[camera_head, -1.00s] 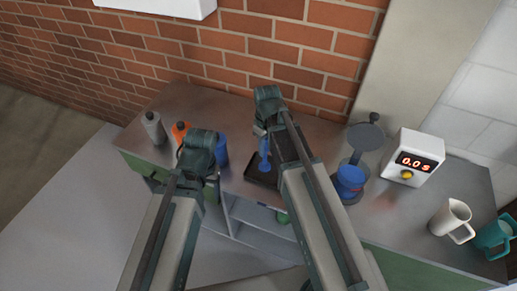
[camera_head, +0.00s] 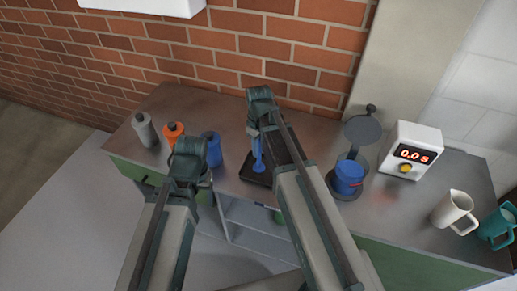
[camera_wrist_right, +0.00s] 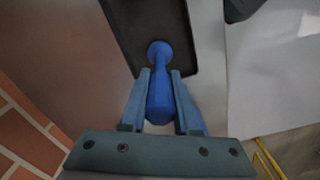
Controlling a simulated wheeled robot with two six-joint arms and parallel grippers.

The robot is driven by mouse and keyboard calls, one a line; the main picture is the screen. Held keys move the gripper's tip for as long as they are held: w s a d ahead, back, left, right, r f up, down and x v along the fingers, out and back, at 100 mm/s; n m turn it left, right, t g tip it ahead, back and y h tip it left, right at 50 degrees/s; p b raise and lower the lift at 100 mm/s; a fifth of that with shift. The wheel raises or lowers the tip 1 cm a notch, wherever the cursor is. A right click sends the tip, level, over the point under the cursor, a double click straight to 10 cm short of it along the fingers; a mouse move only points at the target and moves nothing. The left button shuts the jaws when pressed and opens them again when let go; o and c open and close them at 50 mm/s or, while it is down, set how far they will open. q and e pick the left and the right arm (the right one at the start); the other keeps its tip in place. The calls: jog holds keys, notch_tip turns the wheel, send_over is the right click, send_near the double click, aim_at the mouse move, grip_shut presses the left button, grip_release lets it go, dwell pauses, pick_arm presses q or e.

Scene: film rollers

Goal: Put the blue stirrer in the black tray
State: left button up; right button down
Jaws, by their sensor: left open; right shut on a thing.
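The blue stirrer (camera_head: 258,158) hangs roughly upright from my right gripper (camera_head: 256,132). In the right wrist view the stirrer (camera_wrist_right: 160,52) is between the two fingers of my right gripper (camera_wrist_right: 160,76), with its round end over the black tray. The black tray (camera_head: 252,178) lies on the counter below; it also shows in the right wrist view (camera_wrist_right: 122,20). I cannot tell whether the stirrer touches the tray floor. My left gripper (camera_head: 192,172) is open, left of the tray and near the counter's front; its fingers are mostly hidden.
A grey bottle (camera_head: 144,130), an orange bottle (camera_head: 172,134) and a blue bottle (camera_head: 211,150) stand at left. A blue container (camera_head: 348,178) sits on a dark stand at right, near a white timer box (camera_head: 408,152). A white jug (camera_head: 452,212) and a teal jug (camera_head: 497,228) stand farther right.

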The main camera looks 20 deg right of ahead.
jog(key=c, duration=0.6)
grip_release()
jog(key=shift+f, duration=0.1)
jog(key=shift+c, duration=0.2)
notch_tip(320, 180, up, 12)
jog(key=p, duration=1.2)
jog(key=shift+r, duration=0.2)
jog(key=s+a+m, duration=0.1)
jog(key=s+a, duration=0.4)
jog(key=s, duration=0.2)
jog(key=s+a+m+h, duration=0.1)
jog(key=s+a, duration=0.4)
jog(key=s, duration=0.2)
jog(key=shift+s+m, duration=0.25)
jog(key=shift+m, duration=0.15)
jog(key=shift+a, duration=0.1)
